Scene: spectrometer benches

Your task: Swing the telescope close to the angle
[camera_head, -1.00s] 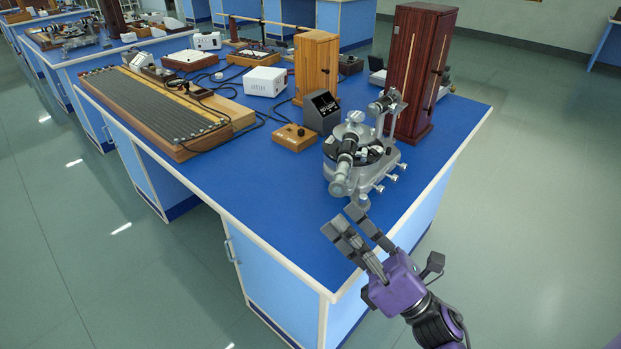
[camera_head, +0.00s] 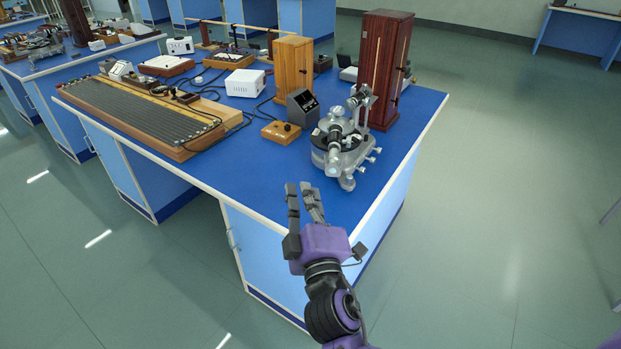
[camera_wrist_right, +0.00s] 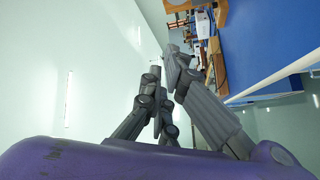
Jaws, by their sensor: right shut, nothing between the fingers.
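The grey metal spectrometer (camera_head: 349,158) stands near the bench's front right corner in the head view. One of its tubes (camera_head: 334,153) points toward me, over a dark round table; another part rises at its back right. I cannot tell for certain which tube is the telescope. My right gripper (camera_head: 299,187) is shut and empty. It is over the bench's front edge, left of and nearer to me than the spectrometer, apart from it. Its fingers also show in the right wrist view (camera_wrist_right: 165,62), where the spectrometer cannot be made out. My left gripper is not in view.
The blue bench top (camera_head: 250,180) is clear left of the spectrometer. A dark red cabinet (camera_head: 381,70) stands close behind it. A dark meter box (camera_head: 303,107) and a small wooden box (camera_head: 281,132) are at its back left. A long ribbed board (camera_head: 140,112) lies farther left.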

